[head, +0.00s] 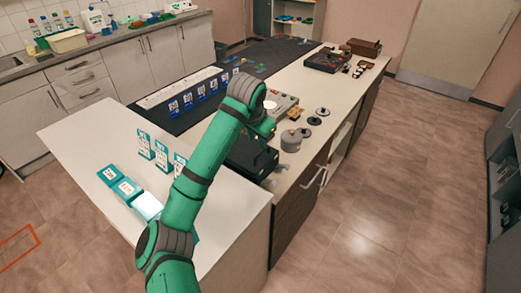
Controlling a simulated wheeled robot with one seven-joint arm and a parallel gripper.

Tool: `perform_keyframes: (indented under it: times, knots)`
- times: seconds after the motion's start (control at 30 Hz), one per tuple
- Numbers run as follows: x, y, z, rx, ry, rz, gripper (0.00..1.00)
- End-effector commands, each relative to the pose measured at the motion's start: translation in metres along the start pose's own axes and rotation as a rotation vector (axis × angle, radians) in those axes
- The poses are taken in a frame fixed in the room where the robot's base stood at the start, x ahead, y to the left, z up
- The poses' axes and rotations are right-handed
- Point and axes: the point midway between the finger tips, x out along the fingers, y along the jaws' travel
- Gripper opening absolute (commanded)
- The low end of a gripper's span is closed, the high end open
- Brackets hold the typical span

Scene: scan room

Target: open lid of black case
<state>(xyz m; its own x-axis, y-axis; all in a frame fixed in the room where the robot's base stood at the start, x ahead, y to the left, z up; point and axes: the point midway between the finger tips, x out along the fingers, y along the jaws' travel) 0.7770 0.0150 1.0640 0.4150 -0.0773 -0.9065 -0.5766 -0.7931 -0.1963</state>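The black case (246,160) sits on the white counter, partly hidden behind my green arm. Its dark body shows to the right of my forearm, and I cannot make out how its lid stands. My arm reaches up from the bottom and bends over at the wrist, so that its end, with my gripper (266,134), hangs just above the case's far side. The fingers are too small and dark to make out, and I cannot tell whether they touch the case.
Grey round containers (292,140) and black discs stand right of the case. A grey device (284,106) lies behind it. White-and-teal cards (144,145) and teal boxes (126,188) are on the left. A brown box (364,47) is at the far end. The floor at right is clear.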

Motion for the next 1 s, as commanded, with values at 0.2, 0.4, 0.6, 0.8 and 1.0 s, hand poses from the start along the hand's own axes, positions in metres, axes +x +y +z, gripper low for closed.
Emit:
perform_keyframes:
  times: [0.2, 0.4, 0.6, 0.8, 1.0]
  knots:
    - [0.036, 0.001, 0.001, -0.001, -0.003, 0.003, 0.28]
    - [0.070, 0.000, 0.002, -0.002, -0.002, 0.002, 0.28]
    - [0.093, 0.001, 0.000, -0.001, -0.001, 0.001, 0.28]
    - [0.100, 0.003, -0.002, 0.003, 0.002, 0.002, 0.28]
    - [0.101, 0.004, -0.002, 0.004, 0.002, 0.003, 0.28]
